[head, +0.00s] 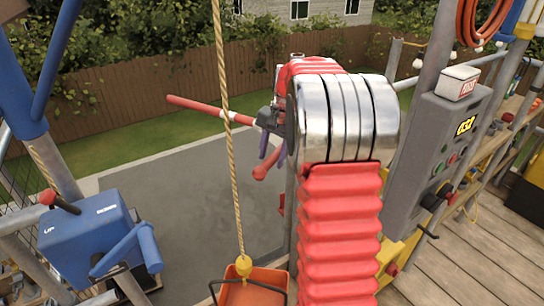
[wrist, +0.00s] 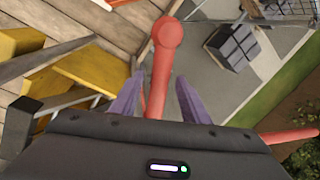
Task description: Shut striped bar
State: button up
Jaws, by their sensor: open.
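The striped bar (head: 200,108), red with a white band, sticks out to the left over the grey drive in the head view, tilted slightly; its right end is hidden behind my gripper. A red stretch (wrist: 291,135) also shows at the right of the wrist view. My gripper (head: 266,154) points down at the bar's right end. Its purple fingers are open. In the wrist view a red round-ended rod (wrist: 166,36) runs between the fingers (wrist: 161,88), with gaps visible on both sides near the tips. Whether either finger touches it cannot be told.
An orange tray (head: 262,289) hangs on a rope (head: 230,130) left of my arm. A blue winch (head: 95,240) stands at left. A grey control box (head: 440,150) on a post is close at right. Wooden planking (head: 480,255) lies at lower right.

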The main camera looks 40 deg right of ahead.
jog(key=shift+f, duration=0.2)
grip_shut()
dwell(0.5)
